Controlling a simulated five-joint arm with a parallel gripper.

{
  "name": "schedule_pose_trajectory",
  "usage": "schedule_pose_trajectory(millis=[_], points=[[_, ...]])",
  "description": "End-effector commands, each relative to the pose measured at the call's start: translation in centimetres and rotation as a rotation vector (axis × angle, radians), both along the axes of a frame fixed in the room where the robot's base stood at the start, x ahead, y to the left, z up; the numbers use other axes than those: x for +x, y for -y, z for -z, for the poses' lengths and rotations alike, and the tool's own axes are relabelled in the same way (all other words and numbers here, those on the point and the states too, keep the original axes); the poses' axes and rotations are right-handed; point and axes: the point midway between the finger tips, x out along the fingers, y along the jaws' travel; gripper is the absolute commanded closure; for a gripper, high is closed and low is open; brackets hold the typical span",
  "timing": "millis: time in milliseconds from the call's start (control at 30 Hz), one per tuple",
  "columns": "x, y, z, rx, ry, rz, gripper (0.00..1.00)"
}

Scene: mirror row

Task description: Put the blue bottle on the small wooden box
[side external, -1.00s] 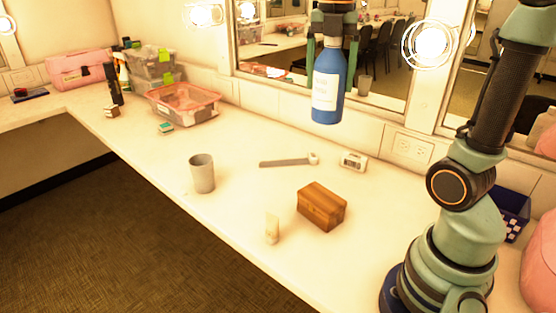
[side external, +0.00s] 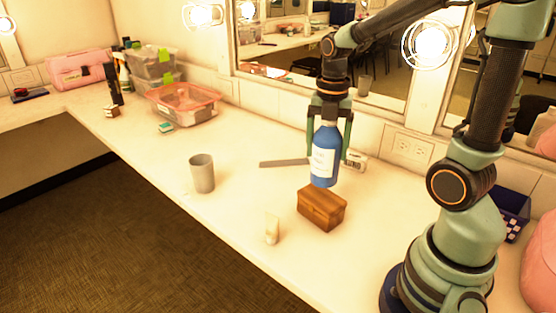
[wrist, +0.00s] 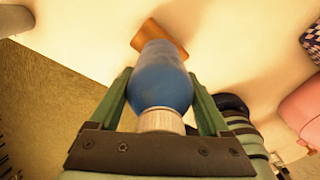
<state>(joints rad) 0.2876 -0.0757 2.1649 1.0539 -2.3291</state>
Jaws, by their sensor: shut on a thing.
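The blue bottle (side external: 324,160) has a white label and hangs upright between the fingers of my gripper (side external: 329,130). My gripper is shut on its upper part. In the side view the bottle's bottom shows just above the back part of the small wooden box (side external: 321,208), which stands on the counter. I cannot tell whether they touch. In the wrist view the bottle (wrist: 161,80) fills the space between the fingers (wrist: 162,105) and hides part of the wooden box (wrist: 158,36) beyond it.
A grey cup (side external: 202,174) and a small cream tube (side external: 272,229) stand left of the box. A flat grey tool (side external: 284,163) and a small white clock (side external: 356,161) lie behind it. A pink-rimmed clear bin (side external: 184,104) is farther back. The counter's front edge is near the tube.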

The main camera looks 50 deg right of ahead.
Motion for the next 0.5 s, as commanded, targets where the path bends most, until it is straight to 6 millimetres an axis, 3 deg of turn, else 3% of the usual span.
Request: schedule_pose_trajectory(millis=[300, 500], points=[[-0.1, 0.0, 3.9, 0.001, -0.004, 0.0, 1.0], [0.0, 0.0, 4.2, 0.0, 0.001, 0.0, 1.0]])
